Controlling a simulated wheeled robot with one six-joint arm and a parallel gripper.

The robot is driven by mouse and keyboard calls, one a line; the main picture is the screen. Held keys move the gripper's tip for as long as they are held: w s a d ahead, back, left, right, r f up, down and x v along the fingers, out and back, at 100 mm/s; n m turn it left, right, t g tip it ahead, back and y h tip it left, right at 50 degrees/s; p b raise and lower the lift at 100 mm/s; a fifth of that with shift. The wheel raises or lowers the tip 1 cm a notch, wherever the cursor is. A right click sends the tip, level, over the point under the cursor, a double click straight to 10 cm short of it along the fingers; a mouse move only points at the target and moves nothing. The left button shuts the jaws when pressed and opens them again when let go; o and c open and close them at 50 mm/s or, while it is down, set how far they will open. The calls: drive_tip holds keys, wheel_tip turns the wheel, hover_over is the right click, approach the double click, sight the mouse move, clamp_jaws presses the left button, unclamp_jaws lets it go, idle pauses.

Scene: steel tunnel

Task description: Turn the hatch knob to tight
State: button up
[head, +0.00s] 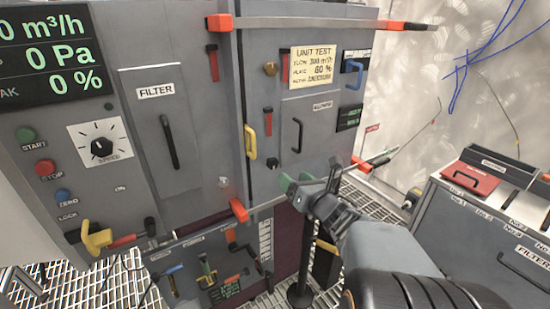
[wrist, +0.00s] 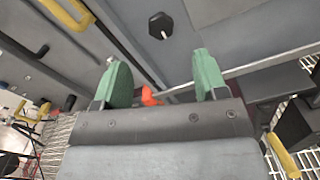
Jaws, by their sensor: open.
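A dark knob (head: 270,163) sits low on the grey hatch panel (head: 330,110), just right of a yellow handle (head: 250,142). In the wrist view a black six-sided knob (wrist: 161,25) with a pale mark shows beyond the fingertips, apart from them. A brass-coloured knob (head: 270,68) is higher on the same panel, left of the note. I cannot read a tight mark beside either knob. My gripper (head: 308,178) is open and empty, low in front of the panel. Its green fingers are spread apart in the wrist view (wrist: 160,66).
Red-ended bars (head: 305,23) cross the panel's top, and a dark handle (head: 298,135) stands out from it. A speed dial (head: 102,146) and coloured buttons are at left. A grey cabinet (head: 480,220) with a red box (head: 470,180) stands at right.

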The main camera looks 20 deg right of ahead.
sight(274, 163)
drive_tip(key=w, duration=0.6)
drive_tip(key=w+a, duration=0.1)
drive_tip(key=w, duration=0.2)
drive_tip(key=shift+w+a+f, duration=0.1)
drive_tip(key=shift+w, duration=0.2)
drive_tip(key=shift+c, duration=0.5)
drive_tip(key=c, duration=0.8)
